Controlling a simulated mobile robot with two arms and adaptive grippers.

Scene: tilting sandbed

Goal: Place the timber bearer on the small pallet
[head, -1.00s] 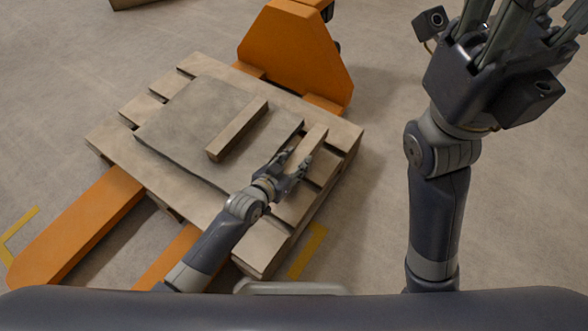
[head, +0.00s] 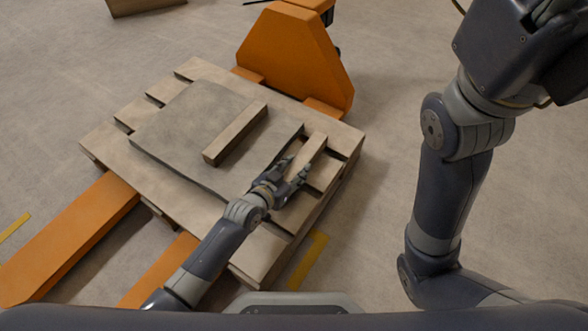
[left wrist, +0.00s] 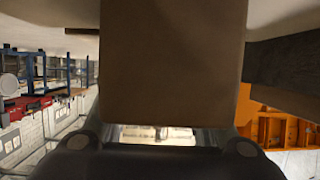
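The wooden pallet (head: 100,140) has a flat grey-brown slab (head: 178,115) on top. One timber bearer (head: 235,133) lies across the slab's middle. A second timber bearer (head: 307,152), roughly parallel to it, is at the slab's right side, over the pallet. My left gripper (head: 287,172) has its fingers on both sides of this second bearer's near end. In the left wrist view that bearer (left wrist: 172,70) fills the middle, tight between the finger bases. I cannot tell whether its underside touches the pallet. My right gripper (head: 560,25) is at the top right, mostly cut off; its fingers are not clear.
An orange pallet jack (head: 292,58) stands behind the pallet, and its forks (head: 75,240) stick out at the front left. Yellow marks (head: 308,260) are on the floor. The floor right of the pallet is clear. The left wrist view shows blue shelving (left wrist: 40,70).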

